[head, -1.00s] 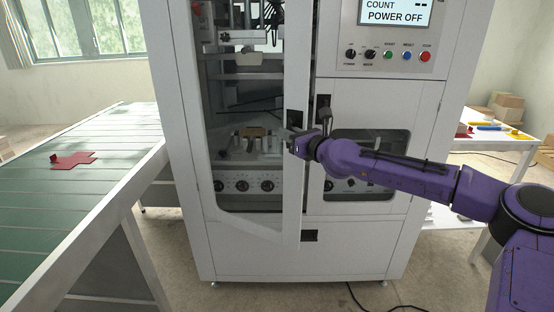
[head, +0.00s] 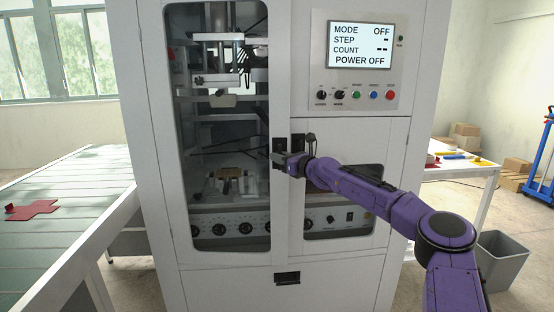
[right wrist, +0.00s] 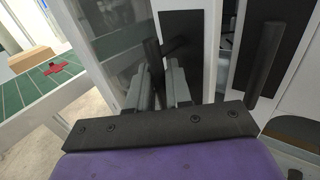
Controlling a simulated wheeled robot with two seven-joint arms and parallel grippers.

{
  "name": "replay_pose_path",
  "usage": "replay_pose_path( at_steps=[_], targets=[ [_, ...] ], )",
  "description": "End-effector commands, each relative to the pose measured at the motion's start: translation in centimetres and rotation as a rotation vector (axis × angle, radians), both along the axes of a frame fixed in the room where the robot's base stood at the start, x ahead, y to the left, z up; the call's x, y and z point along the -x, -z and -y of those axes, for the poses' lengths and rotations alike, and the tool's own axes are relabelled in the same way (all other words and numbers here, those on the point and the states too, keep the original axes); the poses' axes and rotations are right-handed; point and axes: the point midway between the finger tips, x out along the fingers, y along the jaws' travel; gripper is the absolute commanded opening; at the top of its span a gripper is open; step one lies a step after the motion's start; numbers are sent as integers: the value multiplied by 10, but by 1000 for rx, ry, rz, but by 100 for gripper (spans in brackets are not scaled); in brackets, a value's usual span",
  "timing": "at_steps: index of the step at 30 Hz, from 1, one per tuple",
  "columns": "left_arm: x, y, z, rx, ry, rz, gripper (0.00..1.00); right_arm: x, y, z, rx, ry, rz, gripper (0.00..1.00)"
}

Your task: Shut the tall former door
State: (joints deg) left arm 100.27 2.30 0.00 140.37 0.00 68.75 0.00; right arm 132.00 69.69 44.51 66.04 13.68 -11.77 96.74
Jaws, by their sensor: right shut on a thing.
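The tall former door (head: 177,215) is the white framed door with a long window on the left of the machine. In the head view it looks almost flush with the front. In the right wrist view a narrow dark gap shows beyond the door's edge (right wrist: 208,50). My right gripper (head: 280,160) is at the black handle plate (head: 279,145) on the door's right side. In the right wrist view its fingers (right wrist: 160,80) are shut on the dark bar handle (right wrist: 153,52). My left gripper is not in view.
A smaller door (head: 368,240) with its own black handle (right wrist: 265,60) is just right of the tall door. The control panel (head: 359,60) reads POWER OFF. A green conveyor table (head: 75,185) stands left, a white table (head: 480,175) and grey bin (head: 502,262) right.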

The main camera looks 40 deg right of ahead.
Motion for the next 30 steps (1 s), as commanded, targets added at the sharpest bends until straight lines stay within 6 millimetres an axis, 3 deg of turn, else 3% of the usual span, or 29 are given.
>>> replay_pose_path(
  at_steps=[4, 5, 6, 25, 30],
  targets=[
    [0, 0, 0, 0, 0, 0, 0, -1, 0, -4, 2, -7, -2, 0],
    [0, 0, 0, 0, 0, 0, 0, -1, 0, -3, 2, -7, -2, 26],
    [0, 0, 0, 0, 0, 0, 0, 0, 0, -3, 2, -7, -1, 38],
    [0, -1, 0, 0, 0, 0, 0, 2, 0, 0, 1, -1, -1, 38],
    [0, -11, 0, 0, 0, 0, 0, 17, -6, 2, 1, 1, 3, 38]
  ],
)
